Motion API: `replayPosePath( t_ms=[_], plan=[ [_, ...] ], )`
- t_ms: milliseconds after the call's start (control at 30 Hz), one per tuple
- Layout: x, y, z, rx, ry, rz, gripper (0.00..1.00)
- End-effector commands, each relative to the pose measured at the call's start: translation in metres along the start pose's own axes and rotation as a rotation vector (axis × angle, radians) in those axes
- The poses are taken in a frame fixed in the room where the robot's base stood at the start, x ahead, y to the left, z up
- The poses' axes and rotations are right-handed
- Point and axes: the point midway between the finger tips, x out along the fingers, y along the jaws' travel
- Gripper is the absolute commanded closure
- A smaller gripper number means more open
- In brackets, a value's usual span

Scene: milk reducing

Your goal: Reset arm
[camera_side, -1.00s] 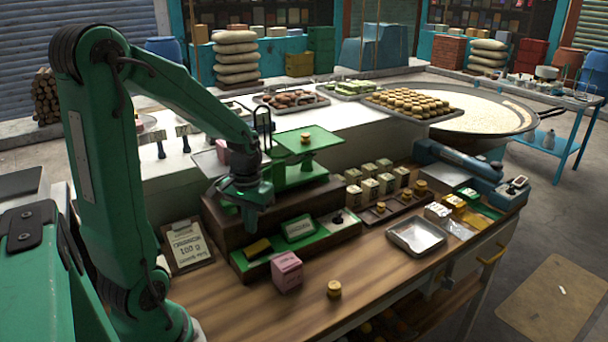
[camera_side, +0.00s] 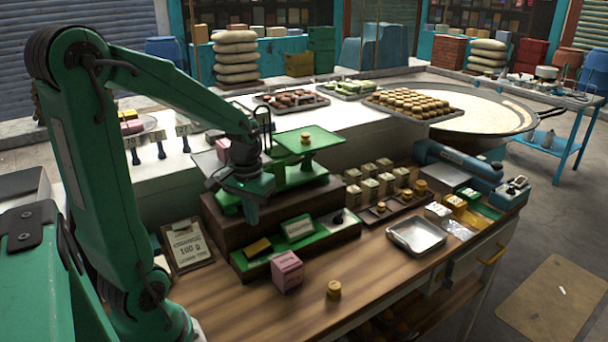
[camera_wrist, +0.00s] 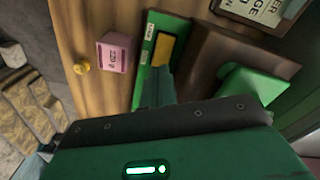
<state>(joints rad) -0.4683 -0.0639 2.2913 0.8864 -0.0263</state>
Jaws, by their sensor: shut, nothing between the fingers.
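My green arm reaches over the wooden counter (camera_side: 235,308) from the left. My gripper (camera_side: 251,215) points down, shut and empty, above the green tray (camera_side: 262,266) and beside the green balance scale (camera_side: 297,178). In the wrist view my gripper (camera_wrist: 158,88) also shows shut, with the tray's yellow block (camera_wrist: 163,50) just beyond its tips. No object is held.
A pink box (camera_side: 287,271) and a small yellow weight (camera_side: 334,290) stand on the counter in front of the tray. A sign board (camera_side: 188,245) stands left of the tray. A metal pan (camera_side: 417,236) lies to the right, with small boxes behind it.

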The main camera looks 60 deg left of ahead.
Motion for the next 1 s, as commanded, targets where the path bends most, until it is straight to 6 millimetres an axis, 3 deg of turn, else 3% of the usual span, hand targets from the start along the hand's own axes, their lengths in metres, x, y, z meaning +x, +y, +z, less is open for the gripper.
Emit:
replayPosePath(
  t_ms=[267, 600, 1000],
  plan=[
    [-0.033, 0.032, 0.016, 0.118, 0.112, 0.012, 1.0],
    [-0.075, 0.072, 0.053, 0.3, 0.283, 0.054, 1.0],
    [-0.104, 0.097, 0.095, 0.465, 0.438, 0.119, 1.0]
  ],
)
